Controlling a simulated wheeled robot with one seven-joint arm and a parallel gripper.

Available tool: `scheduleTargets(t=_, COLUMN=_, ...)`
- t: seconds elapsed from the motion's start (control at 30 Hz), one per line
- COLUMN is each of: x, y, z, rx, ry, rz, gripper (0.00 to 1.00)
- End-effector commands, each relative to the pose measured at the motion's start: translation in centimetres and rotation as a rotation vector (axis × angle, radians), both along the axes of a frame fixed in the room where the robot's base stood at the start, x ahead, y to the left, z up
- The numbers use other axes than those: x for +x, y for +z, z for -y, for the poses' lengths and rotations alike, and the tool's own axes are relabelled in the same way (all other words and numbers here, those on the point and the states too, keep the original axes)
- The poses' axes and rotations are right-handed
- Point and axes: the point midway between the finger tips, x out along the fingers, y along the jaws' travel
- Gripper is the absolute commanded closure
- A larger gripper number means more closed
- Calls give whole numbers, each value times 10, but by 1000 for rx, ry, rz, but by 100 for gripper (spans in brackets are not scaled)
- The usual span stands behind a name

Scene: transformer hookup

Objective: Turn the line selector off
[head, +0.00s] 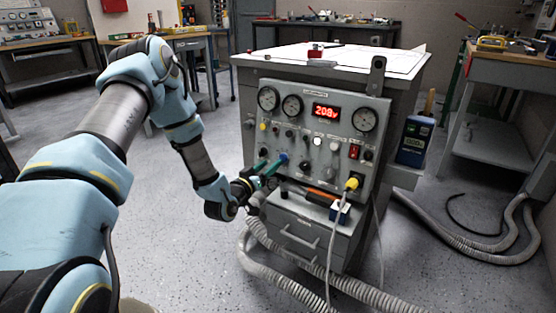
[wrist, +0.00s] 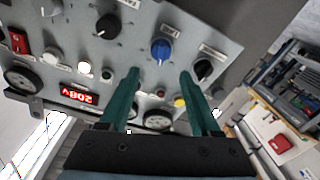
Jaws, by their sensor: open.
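The grey control panel (head: 340,112) on the cabinet front has a row of knobs along its lower part. A blue knob (head: 283,158) with a pale mark lies just beyond my gripper (head: 271,169). In the wrist view the blue knob (wrist: 160,48) shows between and slightly past the two green fingertips, which are apart and hold nothing. Black knobs (wrist: 107,25) (wrist: 203,70) flank it. The labels are too small to read, so I cannot tell for sure which knob is the line selector. The red display (head: 326,111) reads about 208 V.
A red switch (head: 354,152) and a yellow plug (head: 352,184) with a cable are on the panel's right side. An open tray with an orange-handled tool (head: 321,197) sits below. Grey hoses (head: 330,283) lie on the floor.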

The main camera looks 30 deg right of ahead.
Motion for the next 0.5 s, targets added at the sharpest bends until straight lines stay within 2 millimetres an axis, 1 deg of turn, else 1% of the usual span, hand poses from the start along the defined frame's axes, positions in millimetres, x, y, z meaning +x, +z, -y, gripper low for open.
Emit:
scheduleTargets(t=0.03, x=5, y=0, z=9, rx=-3, ry=-1, rz=2, gripper=36)
scheduleTargets(t=0.2, x=21, y=0, z=33, rx=-1, ry=-1, rz=1, gripper=36)
scheduleTargets(t=0.33, x=28, y=-1, z=45, rx=1, ry=0, rz=-1, gripper=36)
scheduleTargets(t=0.5, x=33, y=0, z=51, rx=1, ry=1, rz=-2, gripper=36)
